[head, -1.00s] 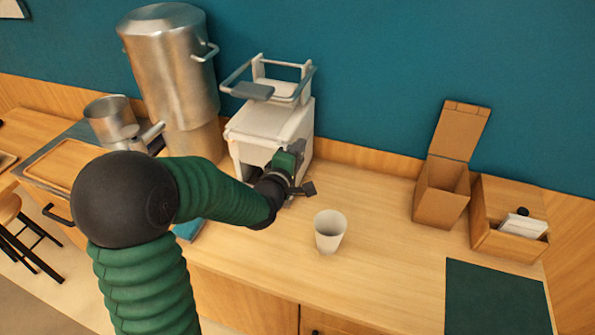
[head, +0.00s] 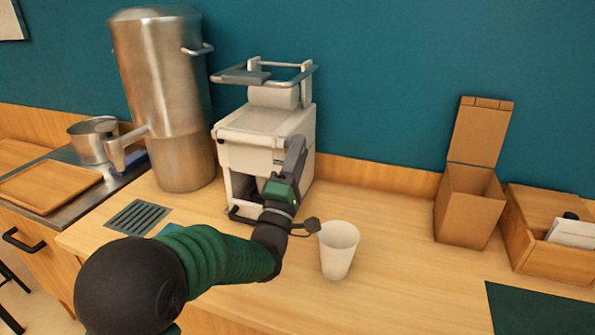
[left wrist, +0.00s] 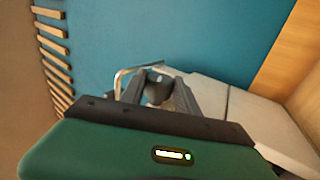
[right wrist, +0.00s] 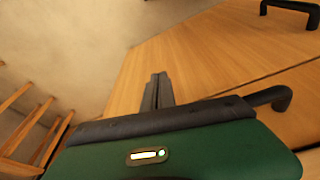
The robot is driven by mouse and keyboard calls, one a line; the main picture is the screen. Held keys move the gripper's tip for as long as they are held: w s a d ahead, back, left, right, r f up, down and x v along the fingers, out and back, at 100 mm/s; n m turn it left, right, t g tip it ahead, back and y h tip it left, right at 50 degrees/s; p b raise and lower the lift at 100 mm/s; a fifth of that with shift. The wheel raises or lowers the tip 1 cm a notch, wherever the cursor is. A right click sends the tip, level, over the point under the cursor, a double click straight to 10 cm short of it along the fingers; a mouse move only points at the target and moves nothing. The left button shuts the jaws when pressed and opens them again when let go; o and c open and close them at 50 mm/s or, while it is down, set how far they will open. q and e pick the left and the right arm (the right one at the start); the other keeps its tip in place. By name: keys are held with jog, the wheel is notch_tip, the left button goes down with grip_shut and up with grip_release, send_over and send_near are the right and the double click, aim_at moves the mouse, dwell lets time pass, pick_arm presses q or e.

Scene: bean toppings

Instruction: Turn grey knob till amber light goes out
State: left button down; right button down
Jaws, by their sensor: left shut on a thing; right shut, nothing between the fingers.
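The white machine (head: 262,128) with a grey handle frame (head: 245,77) on top stands against the teal wall. My left gripper (head: 296,145) is at the right part of its front, fingers pointing up toward it. In the left wrist view, my left gripper (left wrist: 158,82) is shut on a dark grey rounded piece, which looks like the grey knob (left wrist: 157,94). In the head view the fingers hide the knob. I cannot make out an amber light on the machine. My right gripper (right wrist: 157,88) is shut and empty, over the wooden cabinet front in the right wrist view.
A white cup (head: 338,250) stands close to the right of my left wrist. A tall steel urn (head: 165,100) is left of the machine, with a drip grate (head: 137,217) in front. A cardboard box (head: 468,205) and wooden box (head: 545,255) stand at the right.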

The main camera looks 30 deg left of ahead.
pick_arm(q)
jog(key=shift+w+d+f+b, duration=0.1)
jog(key=shift+d+f+b, duration=0.05)
jog(key=shift+f+b, duration=0.25)
pick_arm(e)
jog(key=shift+f, duration=0.7)
pick_arm(q)
jog(key=c, duration=1.2)
grip_release()
jog(key=shift+r, duration=0.1)
jog(key=o, duration=0.3)
jog(key=shift+w, duration=0.1)
pick_arm(e)
jog(key=shift+d, duration=0.1)
pick_arm(q)
jog(key=shift+r, duration=0.15)
